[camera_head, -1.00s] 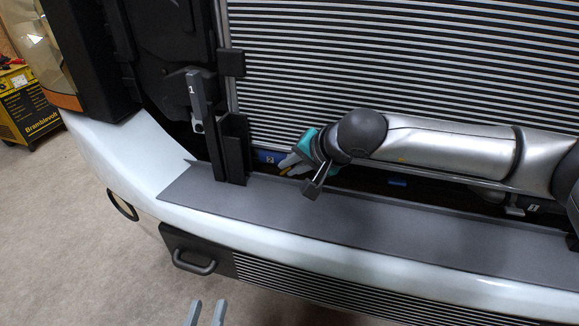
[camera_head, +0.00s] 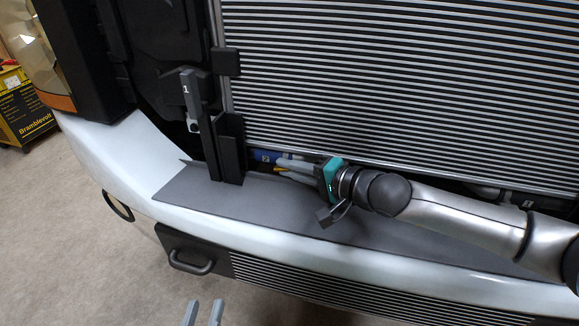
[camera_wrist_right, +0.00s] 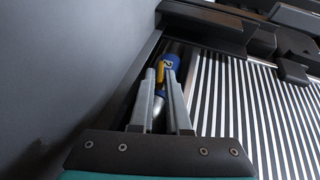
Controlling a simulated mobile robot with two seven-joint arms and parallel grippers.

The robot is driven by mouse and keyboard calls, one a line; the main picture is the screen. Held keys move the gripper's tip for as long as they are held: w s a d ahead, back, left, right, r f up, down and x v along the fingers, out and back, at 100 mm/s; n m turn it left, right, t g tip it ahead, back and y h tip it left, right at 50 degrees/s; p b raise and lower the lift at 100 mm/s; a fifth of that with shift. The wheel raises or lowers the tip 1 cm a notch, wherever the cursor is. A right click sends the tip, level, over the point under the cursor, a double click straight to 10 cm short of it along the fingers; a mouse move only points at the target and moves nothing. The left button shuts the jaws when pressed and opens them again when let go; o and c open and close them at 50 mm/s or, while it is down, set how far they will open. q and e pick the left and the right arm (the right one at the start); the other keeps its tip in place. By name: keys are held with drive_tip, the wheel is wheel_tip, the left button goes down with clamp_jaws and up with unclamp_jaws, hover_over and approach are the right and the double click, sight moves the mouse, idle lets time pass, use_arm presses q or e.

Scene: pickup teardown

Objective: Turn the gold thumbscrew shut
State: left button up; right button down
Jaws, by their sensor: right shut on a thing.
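The gold thumbscrew (camera_wrist_right: 160,72) shows as a yellow piece between my right fingertips in the right wrist view, against a blue part marked 2 (camera_wrist_right: 168,63). My right gripper (camera_wrist_right: 162,86) is shut on it. In the head view my right gripper (camera_head: 280,167) reaches left into the gap below the grille, and a bit of the yellow thumbscrew (camera_head: 281,170) shows at the fingertips, beside the blue part (camera_head: 266,156). The fingers hide most of the thumbscrew, so its turn angle is unclear. My left gripper (camera_head: 205,312) is open and empty at the bottom edge.
A black upright bracket (camera_head: 229,148) and a grey lever marked 1 (camera_head: 190,100) stand left of my right gripper. The striped grille (camera_head: 400,80) rises behind. A grey ledge (camera_head: 240,205) and white bumper (camera_head: 130,165) lie in front. Open floor is at the lower left.

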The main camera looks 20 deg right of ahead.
drive_tip(key=shift+f+m+t+y, duration=0.15)
drive_tip(key=shift+m+t+y, duration=0.15)
drive_tip(key=shift+t+y, duration=0.25)
idle(0.4)
drive_tip(key=c, duration=1)
unclamp_jaws()
